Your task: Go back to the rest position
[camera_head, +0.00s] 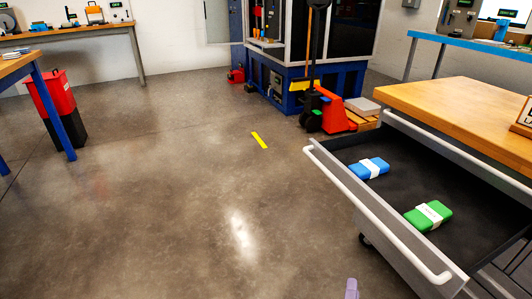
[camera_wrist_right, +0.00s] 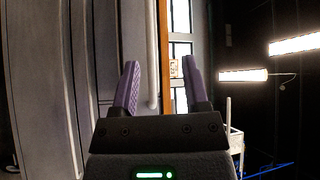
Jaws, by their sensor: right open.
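My right gripper (camera_wrist_right: 161,84) shows in the wrist view with its two purple fingers apart and nothing between them. In the head view only a purple fingertip of my right gripper (camera_head: 351,288) shows at the bottom edge, left of the open drawer (camera_head: 432,274) and apart from it. My left gripper is in neither view.
The open drawer of a wood-topped cart (camera_head: 450,98) juts out at right, holding a blue pack (camera_head: 368,169) and a green pack (camera_head: 428,216). A red-orange pallet jack (camera_head: 335,116) stands behind. A red-black bin (camera_head: 58,105) stands at left. The middle floor is clear.

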